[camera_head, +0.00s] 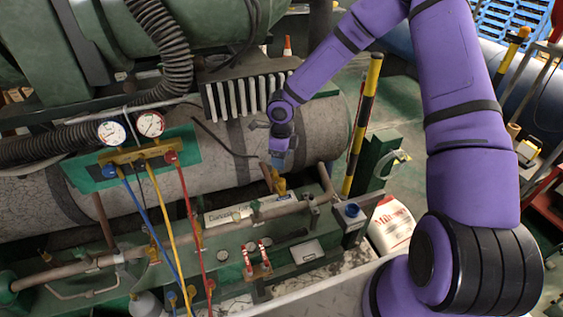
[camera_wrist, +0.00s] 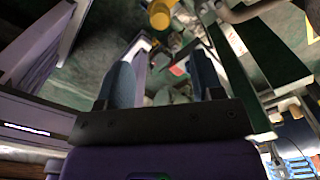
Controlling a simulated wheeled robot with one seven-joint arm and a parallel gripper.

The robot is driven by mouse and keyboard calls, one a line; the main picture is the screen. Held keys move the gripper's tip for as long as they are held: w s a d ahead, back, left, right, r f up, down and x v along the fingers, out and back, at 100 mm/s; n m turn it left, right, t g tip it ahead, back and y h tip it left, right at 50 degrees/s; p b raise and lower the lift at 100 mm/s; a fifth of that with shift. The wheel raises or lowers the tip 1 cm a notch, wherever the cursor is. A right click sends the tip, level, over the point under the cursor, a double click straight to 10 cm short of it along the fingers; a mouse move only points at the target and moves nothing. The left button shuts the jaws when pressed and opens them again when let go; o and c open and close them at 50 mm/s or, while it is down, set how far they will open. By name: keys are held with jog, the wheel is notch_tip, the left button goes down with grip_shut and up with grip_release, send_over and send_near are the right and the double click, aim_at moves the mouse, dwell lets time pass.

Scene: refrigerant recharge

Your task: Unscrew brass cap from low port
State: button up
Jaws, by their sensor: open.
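My gripper (camera_head: 282,160) points down above the green skid, in front of the large grey cylinder. In the wrist view its two blue-grey fingers (camera_wrist: 163,80) stand apart with nothing between them. A yellow-brass fitting (camera_head: 279,185) stands on the pipe just below the fingertips in the head view. I cannot tell whether it touches them, or which part of it is the cap. In the wrist view a yellow rounded piece (camera_wrist: 160,14) shows at the top edge, beyond the fingers and not between them.
A gauge manifold (camera_head: 140,153) with blue, yellow and red hoses hangs at the left. A pipe (camera_head: 225,223) runs along the skid. A white-red container (camera_head: 391,225) stands at the right.

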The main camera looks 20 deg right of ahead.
aim_at(281, 180)
jog(key=m, duration=0.1)
jog(key=f+m, duration=0.1)
jog(key=s+m, duration=0.1)
jog(key=m, duration=0.1)
jog(key=shift+a+f+g, duration=0.3)
jog(key=shift+a, duration=0.05)
jog(key=m, duration=0.3)
jog(key=shift+w+d+f+m, duration=0.1)
jog(key=shift+f+m, duration=0.05)
jog(key=shift+m, duration=0.25)
jog(key=m, duration=0.2)
jog(key=shift+w+d+m, duration=0.2)
jog(key=shift+w+m, duration=0.2)
jog(key=shift+f, duration=4.25)
jog(key=shift+f, duration=0.1)
jog(key=c, duration=1)
